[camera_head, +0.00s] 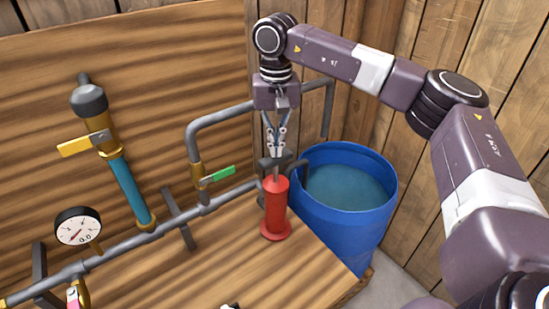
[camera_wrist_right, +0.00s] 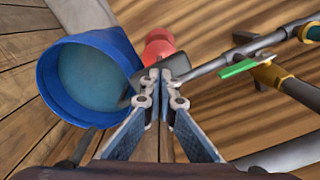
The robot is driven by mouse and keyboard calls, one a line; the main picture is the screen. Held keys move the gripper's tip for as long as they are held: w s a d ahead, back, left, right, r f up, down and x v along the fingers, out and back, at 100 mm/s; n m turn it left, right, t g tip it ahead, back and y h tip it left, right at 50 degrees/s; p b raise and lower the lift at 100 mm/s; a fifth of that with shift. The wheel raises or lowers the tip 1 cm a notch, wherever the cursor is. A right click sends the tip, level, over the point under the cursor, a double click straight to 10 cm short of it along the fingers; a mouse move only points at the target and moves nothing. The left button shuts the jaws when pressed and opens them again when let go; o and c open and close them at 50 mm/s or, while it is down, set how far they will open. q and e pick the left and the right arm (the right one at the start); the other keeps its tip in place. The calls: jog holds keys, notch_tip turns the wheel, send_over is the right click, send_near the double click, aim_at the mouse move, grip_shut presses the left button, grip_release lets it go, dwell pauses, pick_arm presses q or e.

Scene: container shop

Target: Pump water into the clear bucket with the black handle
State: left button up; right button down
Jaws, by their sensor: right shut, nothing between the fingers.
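A red hand pump (camera_head: 275,208) stands upright on the wooden bench, with a dark grey head and rod (camera_head: 275,165) on top. My right gripper (camera_head: 277,150) is shut and empty, pointing down at the dark pump head. In the right wrist view its fingertips (camera_wrist_right: 161,74) meet over the grey head, with the red pump body (camera_wrist_right: 158,45) beyond; I cannot tell whether they touch it. A blue barrel (camera_head: 345,225) holding water stands right of the pump; it also shows in the right wrist view (camera_wrist_right: 50,92). No clear bucket with a black handle shows. My left gripper is not in view.
Grey pipes (camera_head: 160,230) run along the bench (camera_head: 230,255), with a green-handled valve (camera_head: 216,175), a yellow-handled valve (camera_head: 84,143) and a pressure gauge (camera_head: 78,227). Plank walls close off the back and right. My right arm reaches over the barrel.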

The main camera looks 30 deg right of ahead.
aim_at(276, 161)
jog(key=shift+f+b, duration=1.4)
jog(key=shift+f, duration=1.2)
notch_tip(276, 161, up, 6)
jog(key=p, duration=0.5)
jog(key=shift+r, duration=0.25)
jog(key=shift+f, duration=0.15)
jog(key=shift+f+b, duration=2.15)
jog(key=shift+f, duration=1.05)
jog(key=shift+r, duration=0.25)
notch_tip(276, 161, up, 6)
jog(key=p, duration=0.4)
jog(key=shift+p, duration=0.4)
